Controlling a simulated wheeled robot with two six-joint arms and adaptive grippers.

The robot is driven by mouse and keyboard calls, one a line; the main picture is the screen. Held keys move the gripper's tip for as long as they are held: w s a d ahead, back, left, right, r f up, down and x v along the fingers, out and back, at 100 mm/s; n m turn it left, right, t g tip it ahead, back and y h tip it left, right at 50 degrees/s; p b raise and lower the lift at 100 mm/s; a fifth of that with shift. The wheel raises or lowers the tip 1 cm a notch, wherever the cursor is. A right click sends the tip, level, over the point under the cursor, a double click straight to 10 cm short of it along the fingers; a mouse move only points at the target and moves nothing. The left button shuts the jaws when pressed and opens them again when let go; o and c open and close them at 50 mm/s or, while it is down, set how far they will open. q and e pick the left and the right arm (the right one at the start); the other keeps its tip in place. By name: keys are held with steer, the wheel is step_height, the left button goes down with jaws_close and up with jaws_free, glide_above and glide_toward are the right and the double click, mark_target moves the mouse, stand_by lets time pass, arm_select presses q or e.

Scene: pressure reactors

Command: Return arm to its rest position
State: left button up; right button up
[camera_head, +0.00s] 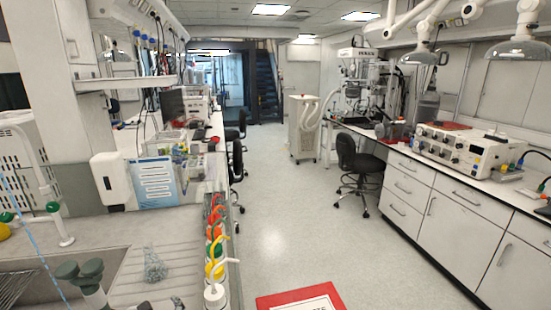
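Neither of my grippers shows in the head view, and I see no part of my arms that I can be sure of. Where they are and whether they hold anything cannot be told. Glass and metal lab apparatus (362,85) stands far off on the right-hand bench, too small to make out in detail.
A sink counter (60,236) with taps and coloured bottles (214,240) is near left. White drawer cabinets (437,205) line the right. Black chairs (358,165) and a white wheeled unit (303,128) border the clear floor (275,215). A red-edged sign (300,299) is nearest.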

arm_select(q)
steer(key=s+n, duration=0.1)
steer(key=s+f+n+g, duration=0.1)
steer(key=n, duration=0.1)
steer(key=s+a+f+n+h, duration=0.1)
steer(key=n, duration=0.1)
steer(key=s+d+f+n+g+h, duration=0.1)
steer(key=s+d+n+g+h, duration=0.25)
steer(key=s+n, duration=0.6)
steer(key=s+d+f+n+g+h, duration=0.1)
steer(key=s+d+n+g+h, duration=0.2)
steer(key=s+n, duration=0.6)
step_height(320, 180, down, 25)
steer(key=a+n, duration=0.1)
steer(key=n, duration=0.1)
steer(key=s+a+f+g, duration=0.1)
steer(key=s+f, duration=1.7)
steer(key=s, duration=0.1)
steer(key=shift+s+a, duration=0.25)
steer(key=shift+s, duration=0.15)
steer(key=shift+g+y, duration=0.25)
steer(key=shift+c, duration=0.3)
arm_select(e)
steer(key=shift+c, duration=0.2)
